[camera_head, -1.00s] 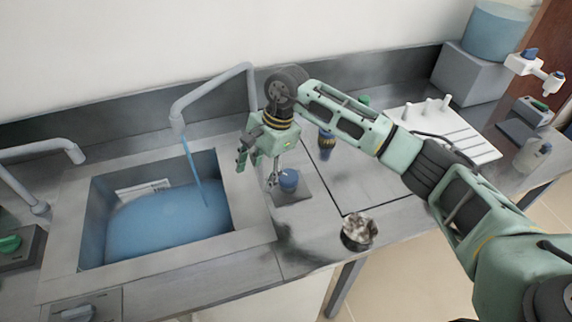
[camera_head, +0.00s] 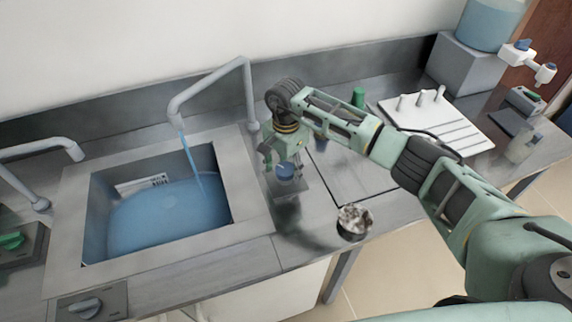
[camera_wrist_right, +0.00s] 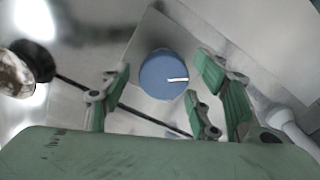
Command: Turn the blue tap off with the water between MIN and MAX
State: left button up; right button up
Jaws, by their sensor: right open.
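The blue tap knob (camera_head: 285,171) sits on a square plate to the right of the sink; in the right wrist view the blue knob (camera_wrist_right: 165,75) shows a white mark pointing right. My right gripper (camera_head: 279,160) is open above and around the knob, with its fingers spread and apart from it in the wrist view (camera_wrist_right: 165,98). Blue water (camera_head: 165,215) lies in the sink (camera_head: 254,190), and a stream (camera_head: 193,165) runs from the grey spout (camera_head: 175,112). A label (camera_head: 142,184) on the sink's back wall is above the water; its marks are too small to read. My left gripper is not in view.
A black cup with crumpled matter (camera_head: 354,222) stands near the counter's front edge. A white rack with pegs (camera_head: 440,122) and a green-capped item (camera_head: 358,97) are at the right. A second spout (camera_head: 75,152), a green knob (camera_head: 12,241) and a grey knob (camera_head: 85,307) are at the left.

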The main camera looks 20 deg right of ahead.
jog(key=shift+c, duration=0.4)
jog(key=c, duration=1)
jog(key=shift+f, duration=0.1)
